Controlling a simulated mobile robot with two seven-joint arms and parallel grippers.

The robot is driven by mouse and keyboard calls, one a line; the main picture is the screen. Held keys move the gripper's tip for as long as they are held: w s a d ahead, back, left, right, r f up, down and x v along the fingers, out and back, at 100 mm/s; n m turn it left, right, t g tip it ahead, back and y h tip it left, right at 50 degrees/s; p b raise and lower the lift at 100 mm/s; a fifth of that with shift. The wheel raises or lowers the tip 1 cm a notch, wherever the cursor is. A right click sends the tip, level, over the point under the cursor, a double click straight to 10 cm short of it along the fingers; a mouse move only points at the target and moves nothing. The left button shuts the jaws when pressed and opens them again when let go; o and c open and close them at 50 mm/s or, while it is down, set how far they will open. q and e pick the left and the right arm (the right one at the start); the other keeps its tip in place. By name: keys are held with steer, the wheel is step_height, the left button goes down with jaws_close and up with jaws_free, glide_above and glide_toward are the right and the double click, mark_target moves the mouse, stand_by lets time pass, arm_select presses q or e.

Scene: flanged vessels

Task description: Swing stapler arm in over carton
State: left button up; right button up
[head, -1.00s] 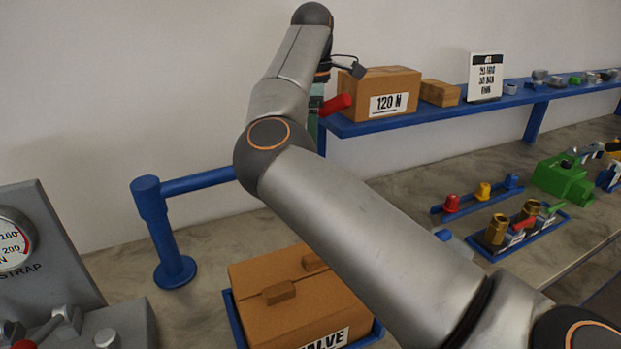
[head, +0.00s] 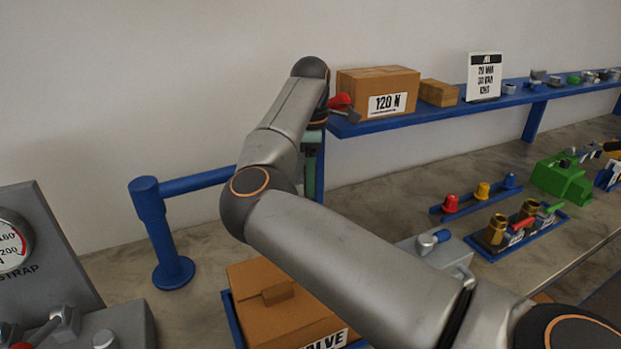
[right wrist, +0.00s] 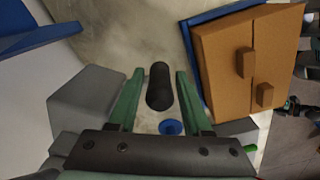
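The stapler arm shows in the head view as a blue horizontal bar (head: 200,181) on a blue post (head: 152,215); its right end is hidden behind my right arm. The carton (head: 268,290), brown with a label ending in "LVE", sits in a blue tray below my arm; its right part is hidden. The carton also shows in the right wrist view (right wrist: 225,65). My right gripper (head: 312,165) points down behind my arm. In the right wrist view its green fingers are open (right wrist: 160,72), with a black upright grip (right wrist: 159,88) between them and gaps on both sides. My left gripper is out of view.
A blue shelf (head: 440,112) at the back holds a "120 N" box (head: 378,93) and a smaller box (head: 438,93). A gauge panel (head: 45,250) stands at left. Colored knobs (head: 482,191), brass valves (head: 497,230) and a green fixture (head: 562,180) stand at right.

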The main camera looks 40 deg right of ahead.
jaws_close()
stand_by(1.1)
